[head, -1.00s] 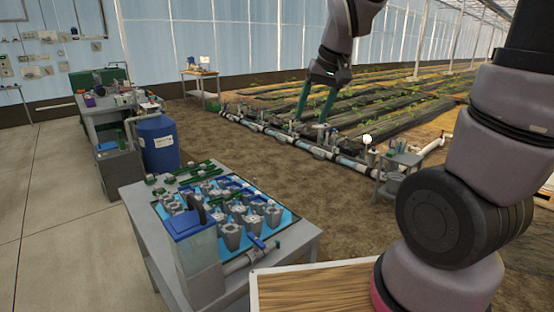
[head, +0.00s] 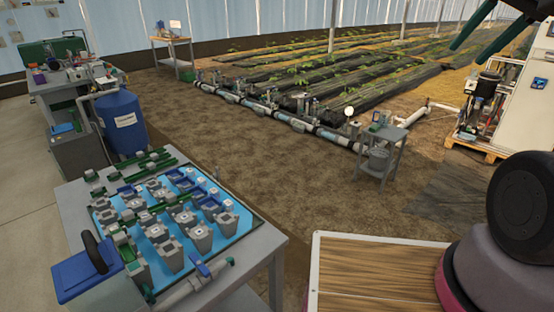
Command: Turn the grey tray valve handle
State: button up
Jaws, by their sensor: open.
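A grey table (head: 262,252) at the lower left bears a blue tray (head: 236,226) with several grey cups and blue-handled and green-handled fittings. A grey pipe (head: 180,292) with a blue lever (head: 203,270) and a green end lies along the table's near right side. I cannot tell for sure which handle is the grey tray valve's. My gripper (head: 456,54) is at the top right edge, with two dark green fingers apart and empty. It is high and far from the table, and its upper part is cut off by the frame.
A blue-lidded grey box (head: 88,270) with a black handle stands at the table's near left. A blue barrel (head: 122,125) stands behind. A wood-topped surface (head: 375,270) is at the lower middle. A small grey stand (head: 383,150) and white cabinet (head: 522,100) are farther right. Bare soil between is clear.

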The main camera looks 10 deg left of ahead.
aim_at(216, 175)
jog(key=i+l+z, duration=0.3)
jog(key=z, duration=0.2)
jog(key=i+l+z, duration=0.1)
jog(key=i+z, duration=0.4)
jog(key=i+u, duration=0.2)
jog(key=i, duration=0.15)
jog(key=i+l+u, duration=0.15)
jog(key=i, duration=0.2)
jog(key=i+u, duration=0.2)
jog(key=u, duration=0.3)
jog(key=i+u, duration=0.2)
jog(key=u, duration=0.25)
jog(key=i+l+u, duration=0.15)
jog(key=u, duration=0.35)
jog(key=i+u, duration=0.25)
jog(key=u, duration=0.25)
jog(key=i+l+u, duration=0.1)
jog(key=u, duration=0.35)
jog(key=i+l+u, duration=0.2)
jog(key=u, duration=0.3)
jog(key=i+l+u, duration=0.25)
jog(key=u, duration=0.2)
jog(key=l+u, duration=0.15)
jog(key=k+l+u, duration=0.15)
jog(key=l, duration=0.2)
